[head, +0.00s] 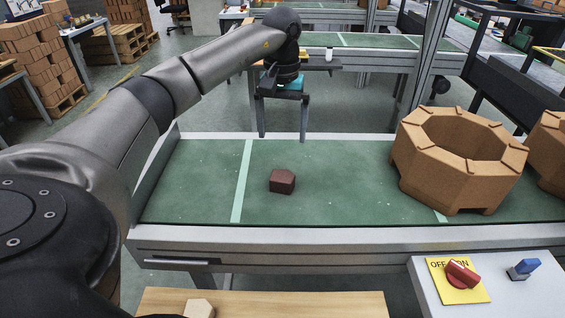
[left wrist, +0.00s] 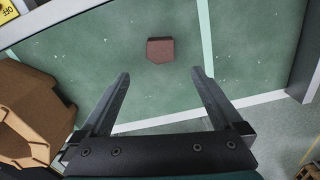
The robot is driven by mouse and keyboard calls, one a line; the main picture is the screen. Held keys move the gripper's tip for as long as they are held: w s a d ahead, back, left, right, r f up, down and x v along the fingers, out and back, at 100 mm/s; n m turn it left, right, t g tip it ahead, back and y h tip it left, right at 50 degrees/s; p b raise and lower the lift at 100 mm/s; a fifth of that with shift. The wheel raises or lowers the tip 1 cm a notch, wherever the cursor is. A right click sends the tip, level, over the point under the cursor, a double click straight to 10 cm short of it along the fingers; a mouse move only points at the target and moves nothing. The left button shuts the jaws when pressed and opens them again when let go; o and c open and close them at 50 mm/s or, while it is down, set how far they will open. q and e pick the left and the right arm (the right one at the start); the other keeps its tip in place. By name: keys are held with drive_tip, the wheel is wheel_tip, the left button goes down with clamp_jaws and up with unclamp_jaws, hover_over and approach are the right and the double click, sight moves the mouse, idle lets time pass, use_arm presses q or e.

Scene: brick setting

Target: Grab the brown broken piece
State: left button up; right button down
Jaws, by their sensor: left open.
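The brown broken piece (head: 282,181) is a small dark reddish-brown block with an angled edge. It lies on the green conveyor belt (head: 340,205), just right of a pale stripe across the belt. In the left wrist view the piece (left wrist: 160,51) lies beyond the fingertips, roughly centred between their lines. My left gripper (head: 282,138) is open and empty, its fingers pointing down above the far side of the belt, apart from the piece. The left wrist view shows its two spread fingers (left wrist: 160,74) with only belt between them. My right gripper is in neither view.
A large octagonal tan brick ring (head: 460,158) stands on the belt to the right, with another (head: 550,150) at the picture's edge. A red switch on a yellow plate (head: 459,279) and a wooden board (head: 260,303) are in front. The belt around the piece is clear.

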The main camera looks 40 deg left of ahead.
use_arm(q)
drive_tip(key=b, duration=0.2)
hover_over(283, 176)
wheel_tip(283, 176, down, 9)
drive_tip(key=shift+s+f, duration=0.1)
drive_tip(key=shift+f, duration=0.65)
wheel_tip(283, 176, down, 5)
drive_tip(key=shift+r+b, duration=0.15)
drive_tip(key=shift+b, duration=0.15)
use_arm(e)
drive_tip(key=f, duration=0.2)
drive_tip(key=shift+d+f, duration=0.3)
use_arm(q)
drive_tip(key=c, duration=1.2)
drive_tip(key=shift+r, duration=0.1)
drive_tip(key=shift+c, duration=0.5)
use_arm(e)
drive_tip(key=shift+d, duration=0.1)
